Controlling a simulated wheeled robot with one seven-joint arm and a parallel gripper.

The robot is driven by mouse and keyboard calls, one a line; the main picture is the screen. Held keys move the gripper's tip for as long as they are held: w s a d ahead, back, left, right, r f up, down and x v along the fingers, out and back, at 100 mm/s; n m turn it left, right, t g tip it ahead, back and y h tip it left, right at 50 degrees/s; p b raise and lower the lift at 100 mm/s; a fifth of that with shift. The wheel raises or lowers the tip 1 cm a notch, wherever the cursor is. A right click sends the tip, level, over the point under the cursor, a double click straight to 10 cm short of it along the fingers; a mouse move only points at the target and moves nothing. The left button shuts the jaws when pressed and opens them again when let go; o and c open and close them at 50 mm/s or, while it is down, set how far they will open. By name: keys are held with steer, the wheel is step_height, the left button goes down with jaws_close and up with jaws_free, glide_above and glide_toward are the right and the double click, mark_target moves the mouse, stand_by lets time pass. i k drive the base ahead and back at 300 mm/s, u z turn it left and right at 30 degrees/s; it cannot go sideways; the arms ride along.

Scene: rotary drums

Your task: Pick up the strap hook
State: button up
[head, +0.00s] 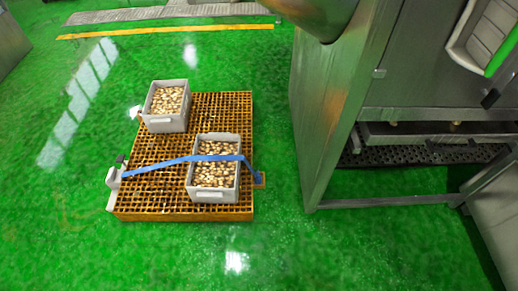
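A blue strap (170,164) runs across an orange-brown grated pallet (150,205) on the green floor and passes over a grey bin (214,196). At the left edge the strap meets a pale, dark-topped fitting (115,175), perhaps a ratchet. My gripper is not in view.
A second grey bin (166,106) of small brown-white items stands at the pallet's back left. A large metal machine frame (335,120) stands to the right, with a strip of floor between. A yellow line (165,31) crosses behind. Floor left and front is clear.

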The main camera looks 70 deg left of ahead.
mark_target(258, 180)
steer(key=u, duration=2.9)
steer(key=i, duration=1.65)
